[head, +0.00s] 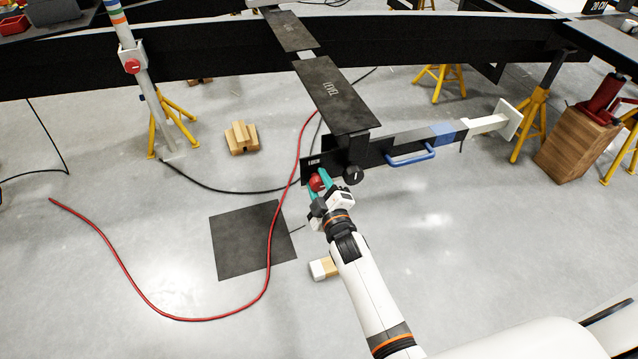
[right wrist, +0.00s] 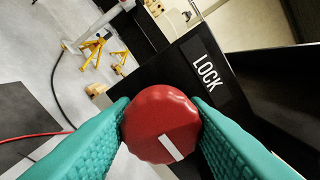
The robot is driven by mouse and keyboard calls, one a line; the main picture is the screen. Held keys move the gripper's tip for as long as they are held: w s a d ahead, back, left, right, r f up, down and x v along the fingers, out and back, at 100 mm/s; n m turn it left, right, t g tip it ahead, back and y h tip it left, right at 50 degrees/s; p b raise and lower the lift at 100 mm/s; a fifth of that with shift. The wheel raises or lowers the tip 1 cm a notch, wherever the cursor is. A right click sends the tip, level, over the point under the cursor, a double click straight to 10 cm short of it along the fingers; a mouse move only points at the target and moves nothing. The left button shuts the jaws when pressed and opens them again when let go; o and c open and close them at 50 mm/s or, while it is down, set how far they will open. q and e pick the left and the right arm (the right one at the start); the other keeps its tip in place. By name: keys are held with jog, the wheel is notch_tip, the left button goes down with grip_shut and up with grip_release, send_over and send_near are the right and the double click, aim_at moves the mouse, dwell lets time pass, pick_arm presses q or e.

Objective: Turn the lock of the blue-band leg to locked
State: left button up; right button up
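The blue-band leg (head: 473,125) lies nearly level, out to the right from a black bracket, with a blue band (head: 445,133) and a white foot plate at its far end. Its red lock knob (head: 316,183) sits at the bracket's left end, below a small LOCK label (head: 313,162). In the right wrist view, the red knob (right wrist: 160,112) carries a white line, slanted relative to the LOCK label (right wrist: 207,72). My right gripper (head: 321,183) has its teal fingers on both sides of the knob, seemingly touching it. My left gripper is out of view.
A black knob (head: 353,175) and a blue handle (head: 411,157) are close by on the right. A LEVEL plate (head: 331,92) is above. A red hose (head: 270,255) and a black mat (head: 253,240) lie left on the floor. A small block (head: 323,268) lies below.

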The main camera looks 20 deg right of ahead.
jog(key=o, duration=0.3)
jog(key=shift+o, duration=0.2)
jog(key=shift+s, duration=0.1)
jog(key=shift+s, duration=0.35)
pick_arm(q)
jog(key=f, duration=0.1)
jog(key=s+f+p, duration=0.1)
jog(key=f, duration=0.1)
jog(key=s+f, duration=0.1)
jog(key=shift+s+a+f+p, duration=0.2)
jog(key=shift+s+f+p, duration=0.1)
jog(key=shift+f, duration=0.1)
pick_arm(e)
jog(key=s, duration=1.1)
jog(key=shift+d, duration=0.2)
